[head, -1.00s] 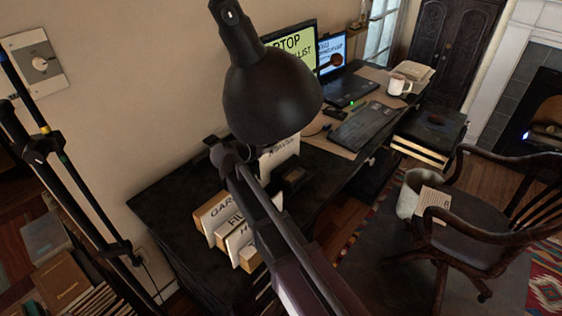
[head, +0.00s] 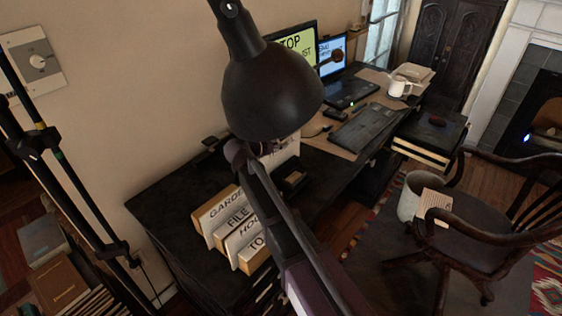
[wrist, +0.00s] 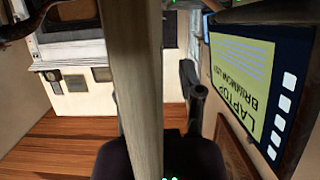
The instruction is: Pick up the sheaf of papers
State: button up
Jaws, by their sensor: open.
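A small sheaf of cream papers with lines of print (head: 434,203) shows at the right of the head view. It lies by the left arm of the wooden chair, partly over a pale round bin; I cannot tell what it rests on. I cannot make it out in the wrist view. Dark rounded parts at the bottom of the wrist view look like my gripper, open. A thick pale bar (wrist: 137,75) crosses in front and hides the middle. I see no papers between the jaws, and the gripper is well apart from the sheaf in the head view.
A black desk lamp (head: 270,95) blocks the middle of the head view. The dark desk holds labelled folders (head: 235,228), a laptop, a white mug (head: 399,87) and another pale paper or book stack (head: 415,72). The wooden chair (head: 490,235) stands right of the desk.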

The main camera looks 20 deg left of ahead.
jog(key=shift+w+d+f, duration=0.15)
jog(key=shift+w, duration=0.2)
dwell(0.3)
grip_shut()
